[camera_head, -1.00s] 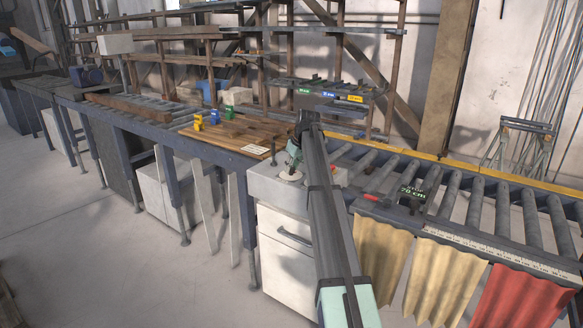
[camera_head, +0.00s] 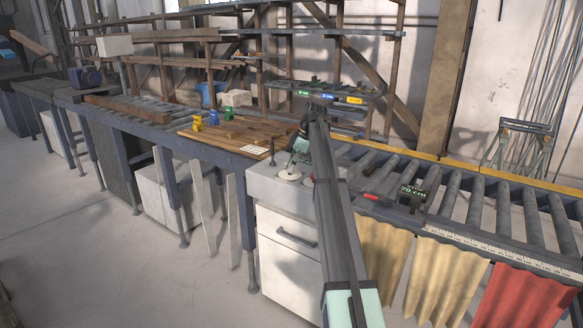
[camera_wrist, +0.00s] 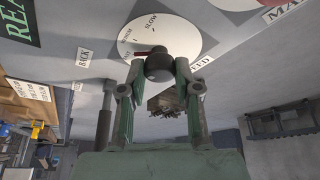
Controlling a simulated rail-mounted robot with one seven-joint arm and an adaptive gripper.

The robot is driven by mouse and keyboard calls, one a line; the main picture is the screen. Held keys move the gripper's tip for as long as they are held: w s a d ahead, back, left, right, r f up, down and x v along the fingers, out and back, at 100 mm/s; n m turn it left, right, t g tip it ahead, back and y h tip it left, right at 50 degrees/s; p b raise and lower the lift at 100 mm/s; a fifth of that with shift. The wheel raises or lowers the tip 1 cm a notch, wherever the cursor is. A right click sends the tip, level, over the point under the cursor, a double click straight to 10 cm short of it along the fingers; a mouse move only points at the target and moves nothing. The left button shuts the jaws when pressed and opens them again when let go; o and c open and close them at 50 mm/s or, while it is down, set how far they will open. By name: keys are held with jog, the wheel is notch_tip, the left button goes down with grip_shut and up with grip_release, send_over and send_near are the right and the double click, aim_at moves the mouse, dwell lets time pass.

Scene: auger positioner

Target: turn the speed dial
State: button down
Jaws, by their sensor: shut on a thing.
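The speed dial is a white round plate (camera_wrist: 180,32) with a dark knob (camera_wrist: 159,65) and a red pointer. In the wrist view the pointer aims left, towards the small lettering at the plate's left edge; "SLOW" is legible near the top. My gripper (camera_wrist: 160,78) has its two green fingers on either side of the knob, shut on it. In the head view the dial plate (camera_head: 288,174) lies on the grey cabinet top, below my gripper (camera_head: 298,152). The knob is hidden there.
The dial sits on a grey cabinet (camera_head: 290,235) between a wooden-topped bench (camera_head: 235,132) and a roller conveyor (camera_head: 480,198). A dark post (camera_wrist: 105,112) stands left of my fingers.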

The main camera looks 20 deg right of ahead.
jog(key=shift+n+g, duration=0.3)
jog(key=shift+n, duration=0.6)
jog(key=c, duration=0.8)
grip_release()
jog(key=v, duration=1.2)
jog(key=shift+w, duration=0.1)
